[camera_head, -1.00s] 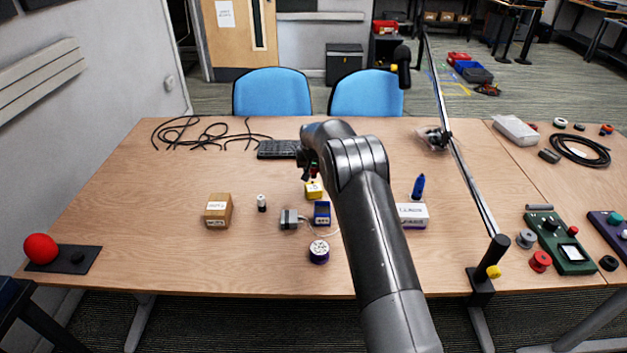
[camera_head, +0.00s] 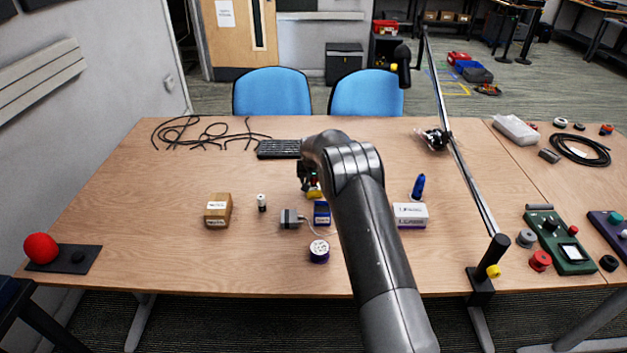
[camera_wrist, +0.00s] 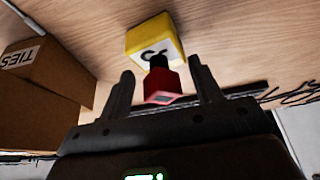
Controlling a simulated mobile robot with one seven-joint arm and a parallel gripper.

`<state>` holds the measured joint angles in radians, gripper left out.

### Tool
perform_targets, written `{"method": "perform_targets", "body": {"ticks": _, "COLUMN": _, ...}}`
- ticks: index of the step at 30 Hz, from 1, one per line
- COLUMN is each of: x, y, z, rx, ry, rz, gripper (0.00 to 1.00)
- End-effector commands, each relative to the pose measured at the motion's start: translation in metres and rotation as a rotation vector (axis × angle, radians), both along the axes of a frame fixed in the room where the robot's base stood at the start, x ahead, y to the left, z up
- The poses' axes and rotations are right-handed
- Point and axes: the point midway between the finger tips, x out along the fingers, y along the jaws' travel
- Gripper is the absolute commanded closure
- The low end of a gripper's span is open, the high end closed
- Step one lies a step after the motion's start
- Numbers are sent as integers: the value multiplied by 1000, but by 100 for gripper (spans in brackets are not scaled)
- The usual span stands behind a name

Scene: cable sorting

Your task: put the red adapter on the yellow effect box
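The yellow effect box (camera_wrist: 150,38) stands on the table; it also shows in the head view (camera_head: 314,194), partly covered by my gripper. The red adapter (camera_wrist: 165,86), with a black end, is between my fingers at the face of the yellow box. The black end appears to meet that face, but I cannot be sure of contact. My gripper (camera_wrist: 163,75) has its fingers apart, with a visible gap on the left of the adapter. The right finger is close to the adapter. The adapter is mostly hidden in the head view.
A blue box (camera_head: 322,212) stands just in front of the yellow box, with a grey adapter (camera_head: 289,218) and purple spool (camera_head: 319,251) nearby. A cardboard box (camera_head: 218,209) is left, a white box (camera_head: 410,215) right, a keyboard (camera_head: 279,149) behind.

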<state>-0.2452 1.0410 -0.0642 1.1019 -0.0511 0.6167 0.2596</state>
Motion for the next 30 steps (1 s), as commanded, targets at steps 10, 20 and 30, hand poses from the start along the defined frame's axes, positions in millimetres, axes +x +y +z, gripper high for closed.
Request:
{"method": "perform_targets", "body": {"ticks": 10, "x": -1, "y": 0, "z": 6, "rx": 0, "ry": -1, "rz": 0, "gripper": 41}}
{"method": "perform_targets", "body": {"ticks": 20, "x": -22, "y": 1, "z": 58, "rx": 1, "ry": -2, "rz": 1, "gripper": 41}}
{"method": "perform_targets", "body": {"ticks": 30, "x": -42, "y": 0, "z": 106, "rx": 0, "ry": 0, "rz": 1, "gripper": 41}}
